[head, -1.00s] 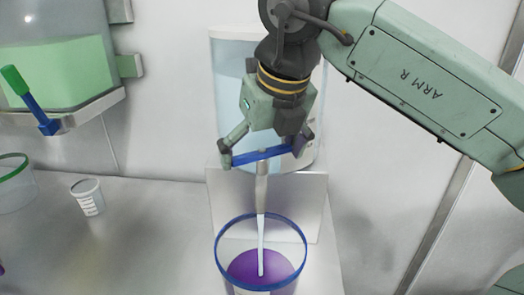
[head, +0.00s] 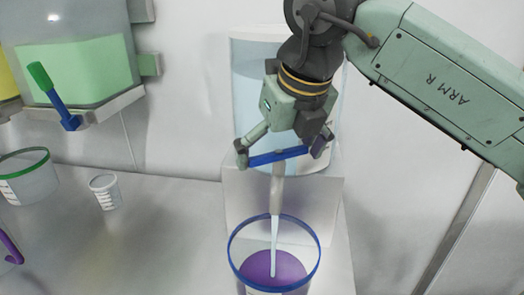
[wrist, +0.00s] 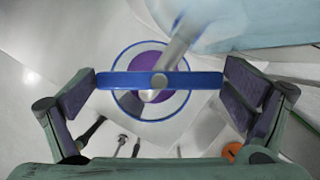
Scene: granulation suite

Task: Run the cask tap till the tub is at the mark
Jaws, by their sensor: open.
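The cask (head: 250,90) is a pale blue tank on the back wall, partly behind my arm. Its tap has a blue bar handle (head: 264,158), lying crosswise above a grey spout (head: 277,190). A pale stream (head: 274,240) runs from the spout into the tub (head: 231,255), a clear vessel with a blue rim. Purple liquid (head: 262,266) stands in the tub; I cannot make out the mark. My gripper (head: 281,152) is open, with its fingers apart at the two ends of the handle. The wrist view also shows the handle (wrist: 125,80) between the fingers.
Left of the tub, a small graduated cup (head: 105,192) and a green-rimmed tub (head: 30,180) stand on the grey bench (head: 165,240). A green-filled tank (head: 80,75) with a green-and-blue tap handle (head: 55,98) hangs at upper left. The bench between cup and tub is clear.

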